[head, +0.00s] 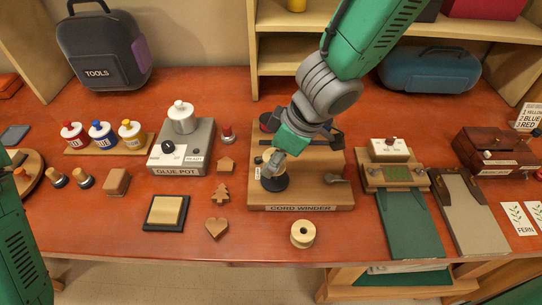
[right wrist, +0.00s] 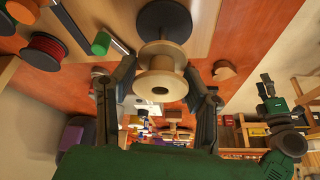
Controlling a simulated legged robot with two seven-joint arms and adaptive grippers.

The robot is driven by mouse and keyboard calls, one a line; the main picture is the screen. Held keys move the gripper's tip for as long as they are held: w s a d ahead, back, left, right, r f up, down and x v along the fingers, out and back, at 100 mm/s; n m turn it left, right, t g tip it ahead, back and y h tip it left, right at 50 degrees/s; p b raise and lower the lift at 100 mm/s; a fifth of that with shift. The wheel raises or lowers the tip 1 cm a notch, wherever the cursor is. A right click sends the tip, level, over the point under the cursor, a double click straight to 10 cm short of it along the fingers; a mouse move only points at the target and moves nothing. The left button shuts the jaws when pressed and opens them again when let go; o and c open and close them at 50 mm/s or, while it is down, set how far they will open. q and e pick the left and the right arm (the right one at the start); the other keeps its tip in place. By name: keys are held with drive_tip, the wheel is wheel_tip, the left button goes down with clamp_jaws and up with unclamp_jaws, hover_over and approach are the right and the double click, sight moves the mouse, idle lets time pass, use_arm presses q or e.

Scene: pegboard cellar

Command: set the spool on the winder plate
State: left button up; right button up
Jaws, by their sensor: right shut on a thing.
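My right gripper (head: 273,166) is over the cord winder (head: 318,196), close above its round black winder plate (head: 275,185). In the right wrist view, my right gripper (right wrist: 161,72) is shut on a pale wooden spool (right wrist: 160,66), with a fingertip on each side. The winder plate (right wrist: 165,18) shows just beyond that spool; I cannot tell whether they touch. In the head view the gripper mostly hides the held spool. Another pale spool (head: 303,234) stands on the table in front of the winder. My left gripper (right wrist: 265,88) is small and dark in the right wrist view; its fingers are unclear.
The glue pot (head: 183,147), wooden shapes such as the heart (head: 216,228), and a square pad (head: 166,213) lie left of the winder. A device with a green panel (head: 397,172) stands to the right. The table's front edge is close to the loose spool.

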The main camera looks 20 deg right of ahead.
drive_tip(key=shift+d+f, duration=0.1)
use_arm(q)
drive_tip(key=shift+f, duration=0.15)
use_arm(e)
drive_tip(key=shift+a+f+b, duration=0.15)
drive_tip(key=shift+a+b, duration=0.15)
drive_tip(key=shift+a, duration=0.05)
drive_tip(key=shift+d+f, duration=0.1)
drive_tip(key=shift+d, duration=0.55)
drive_tip(key=shift+a+f, duration=0.3)
drive_tip(key=shift+a, duration=0.45)
use_arm(q)
drive_tip(key=shift+a+f, duration=0.45)
drive_tip(key=shift+f, duration=0.05)
use_arm(e)
drive_tip(key=shift+s, duration=0.1)
use_arm(q)
drive_tip(key=shift+d, duration=0.2)
use_arm(e)
drive_tip(key=shift+d, duration=0.3)
use_arm(q)
drive_tip(key=shift+a+f+b, duration=0.1)
drive_tip(key=shift+f+b, duration=0.75)
drive_tip(key=shift+b, duration=0.2)
use_arm(e)
drive_tip(key=shift+d+f, duration=0.15)
drive_tip(key=shift+f, duration=1.1)
use_arm(q)
drive_tip(key=shift+r, duration=0.2)
